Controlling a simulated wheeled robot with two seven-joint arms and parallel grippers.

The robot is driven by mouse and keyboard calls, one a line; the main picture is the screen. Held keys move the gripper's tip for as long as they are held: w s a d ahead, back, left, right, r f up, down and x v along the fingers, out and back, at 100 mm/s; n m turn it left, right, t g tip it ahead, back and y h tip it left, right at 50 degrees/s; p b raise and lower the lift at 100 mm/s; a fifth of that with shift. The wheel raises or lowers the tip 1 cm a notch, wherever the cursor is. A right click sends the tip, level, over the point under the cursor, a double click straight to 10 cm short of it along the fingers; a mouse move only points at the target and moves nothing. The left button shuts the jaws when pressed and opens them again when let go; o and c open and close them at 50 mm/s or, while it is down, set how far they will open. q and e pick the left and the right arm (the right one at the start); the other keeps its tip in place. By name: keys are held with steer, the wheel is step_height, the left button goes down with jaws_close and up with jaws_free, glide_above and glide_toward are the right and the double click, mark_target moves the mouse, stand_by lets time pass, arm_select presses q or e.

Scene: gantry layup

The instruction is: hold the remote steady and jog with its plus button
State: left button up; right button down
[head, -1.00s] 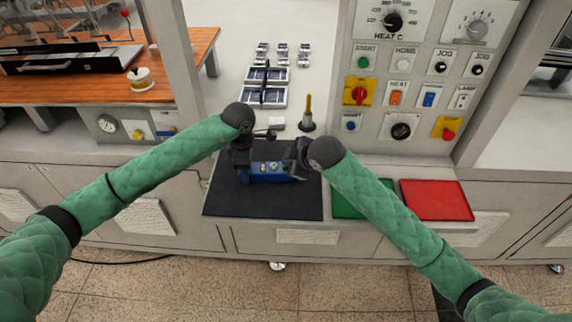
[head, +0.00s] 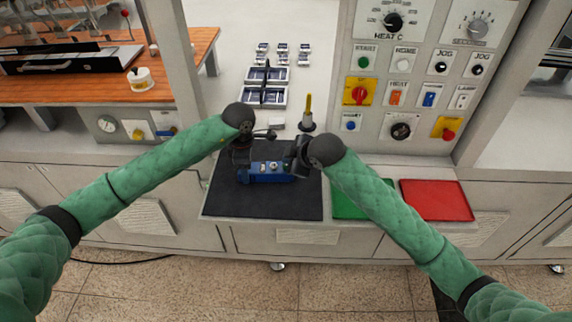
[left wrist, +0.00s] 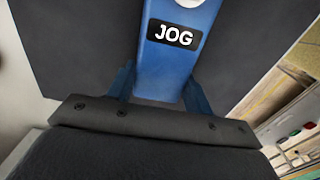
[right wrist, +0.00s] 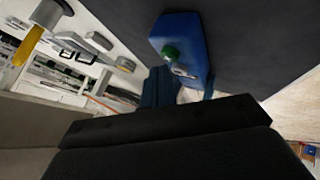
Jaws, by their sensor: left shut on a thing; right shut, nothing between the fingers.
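The blue remote (head: 264,173) is held over the black mat (head: 290,208) in the head view. My left gripper (head: 244,168) is at its left end. In the left wrist view, the two fingers (left wrist: 158,88) stand on both sides of the blue body (left wrist: 163,62), below a "JOG" label. My right gripper (head: 294,168) is by the remote's right end, shut and empty. In the right wrist view, its fingers (right wrist: 160,85) are close to the remote (right wrist: 178,32), which carries a green button (right wrist: 170,53). I cannot tell whether they touch it. The plus sign is not readable.
A green tray (head: 345,205) and a red tray (head: 436,200) lie right of the mat. A yellow-tipped post (head: 308,115) stands behind the grippers. The control panel (head: 420,105) rises at the right. Several small dark-and-white parts (head: 266,85) lie at the back.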

steer(key=shift+r, duration=0.3)
steer(key=shift+r, duration=2.55)
stand_by(0.9)
steer(key=shift+r, duration=1.85)
steer(key=shift+f, duration=0.1)
steer(key=shift+f, duration=4.3)
